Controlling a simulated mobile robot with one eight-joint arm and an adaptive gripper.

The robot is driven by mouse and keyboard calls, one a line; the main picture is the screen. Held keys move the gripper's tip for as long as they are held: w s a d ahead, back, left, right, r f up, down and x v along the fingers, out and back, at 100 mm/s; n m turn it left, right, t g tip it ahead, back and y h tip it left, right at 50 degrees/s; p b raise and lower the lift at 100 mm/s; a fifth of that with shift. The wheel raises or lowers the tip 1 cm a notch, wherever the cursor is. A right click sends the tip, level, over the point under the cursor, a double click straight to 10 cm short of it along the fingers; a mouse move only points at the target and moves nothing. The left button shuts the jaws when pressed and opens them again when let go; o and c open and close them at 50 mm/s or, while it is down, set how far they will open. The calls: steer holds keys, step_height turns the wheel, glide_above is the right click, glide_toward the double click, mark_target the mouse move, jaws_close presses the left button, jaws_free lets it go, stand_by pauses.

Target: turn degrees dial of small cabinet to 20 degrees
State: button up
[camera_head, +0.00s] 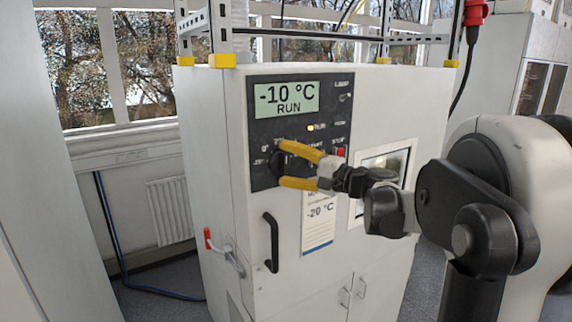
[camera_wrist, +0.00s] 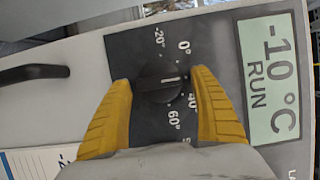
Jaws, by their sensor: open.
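The small cabinet (camera_head: 335,270) is white, with a dark control panel (camera_head: 262,130) whose display (camera_head: 286,99) reads "-10 °C RUN". The degrees dial (camera_wrist: 158,88) is a black round knob, partly hidden by my gripper in the head view. In the wrist view its short white line points right, between the 0° and 40° marks; the right finger covers the scale there. Marks -20°, 0°, 40° and 60° show around it. My gripper (camera_head: 284,164) is open, its yellow fingers on either side of the dial. I cannot tell whether they touch it.
A paper label (camera_head: 319,222) reading "-20 °C" and a small window (camera_head: 384,165) are on the front. A metal frame with yellow feet (camera_head: 222,61) stands on top.

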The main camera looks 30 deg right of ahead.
steer(key=v, duration=1.2)
steer(key=s+a+f+n+g+h+b, duration=0.1)
steer(key=a+f+n+g+b, duration=0.15)
steer(key=a+f+b, duration=0.5)
steer(key=s+a+f+n+g+b, duration=0.2)
steer(key=a+f+g+b, duration=0.15)
steer(key=a+f, duration=0.75)
steer(key=s+a+f+n+g+h+b, duration=0.1)
steer(key=s+f+b, duration=0.5)
steer(key=f, duration=0.6)
steer(key=s+a+f+n+g+h+b, duration=0.2)
steer(key=s+a+f+n+h+b, duration=0.2)
steer(key=f, duration=0.8)
steer(key=s+n+h+b, duration=0.1)
steer(key=s+n+b, duration=0.1)
steer(key=s+n, duration=0.1)
steer(key=shift+s+f+n, duration=0.25)
steer(key=shift+s+n, duration=0.1)
